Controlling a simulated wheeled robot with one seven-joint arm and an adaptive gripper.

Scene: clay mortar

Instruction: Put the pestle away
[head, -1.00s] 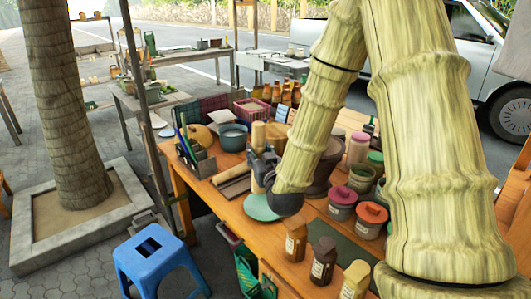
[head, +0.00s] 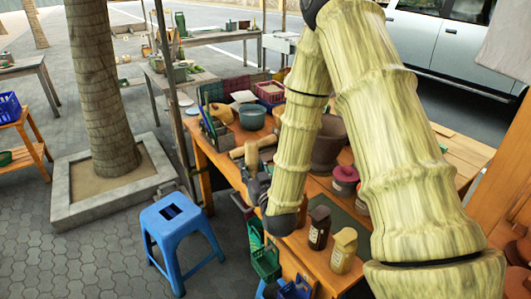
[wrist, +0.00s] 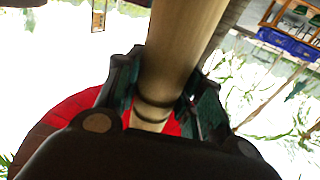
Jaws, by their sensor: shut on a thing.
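The brown clay mortar (head: 329,145) stands on the table to the right, partly hidden behind my arm.
A grey utensil rack (head: 217,133), a teal pot (head: 252,117) and a pink basket (head: 270,93) stand at the table's back left. Bottles (head: 319,228) and lidded jars (head: 345,180) crowd the right.

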